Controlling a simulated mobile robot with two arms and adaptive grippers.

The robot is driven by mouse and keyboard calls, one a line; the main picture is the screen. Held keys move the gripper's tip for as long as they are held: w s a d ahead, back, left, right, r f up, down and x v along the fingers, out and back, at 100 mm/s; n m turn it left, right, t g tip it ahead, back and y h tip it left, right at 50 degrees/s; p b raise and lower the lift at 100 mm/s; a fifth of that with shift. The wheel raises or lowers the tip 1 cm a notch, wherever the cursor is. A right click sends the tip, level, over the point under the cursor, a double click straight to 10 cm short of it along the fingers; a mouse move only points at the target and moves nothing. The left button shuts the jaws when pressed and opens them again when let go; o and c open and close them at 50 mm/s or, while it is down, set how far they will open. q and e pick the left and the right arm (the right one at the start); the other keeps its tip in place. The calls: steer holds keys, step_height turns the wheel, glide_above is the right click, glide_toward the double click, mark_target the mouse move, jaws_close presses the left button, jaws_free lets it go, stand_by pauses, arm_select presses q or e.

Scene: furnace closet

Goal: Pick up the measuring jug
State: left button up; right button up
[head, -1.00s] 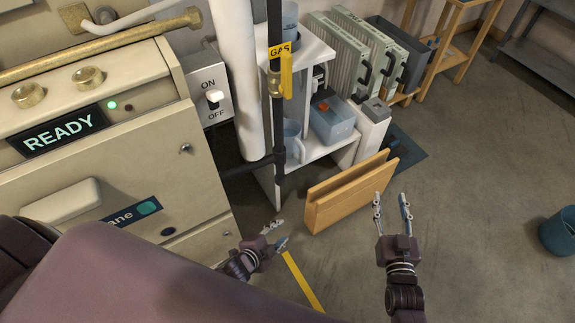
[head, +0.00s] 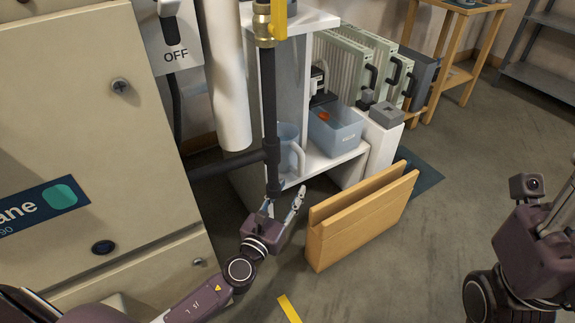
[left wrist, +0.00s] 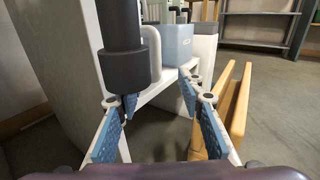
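The measuring jug (head: 287,147) is pale blue and stands on the low shelf of the white unit. A dark vertical pipe hides its left part in the head view; its handle faces right. In the left wrist view the jug's handle (left wrist: 155,52) shows just right of the pipe, which hides most of the body. My left gripper (head: 284,199) is open and empty, low in front of the shelf, short of the jug and close to the pipe. Its spread fingers also show in the left wrist view (left wrist: 160,98). My right gripper (head: 542,235) is cut off at the right edge; its fingers are unclear.
The dark gas pipe (head: 269,105) stands between my left gripper and the jug. A blue bin (head: 336,138) sits right of the jug on the white shelf (head: 325,160). A wooden holder (head: 360,225) stands on the floor to the right. The furnace (head: 70,110) fills the left.

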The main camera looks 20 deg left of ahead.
mark_target(300, 170)
arm_select(q)
steer(key=w+b, duration=0.1)
steer(key=w, duration=0.6)
steer(key=shift+w, duration=0.4)
steer(key=shift+c, duration=0.2)
jaws_close()
steer(key=shift+r, duration=0.1)
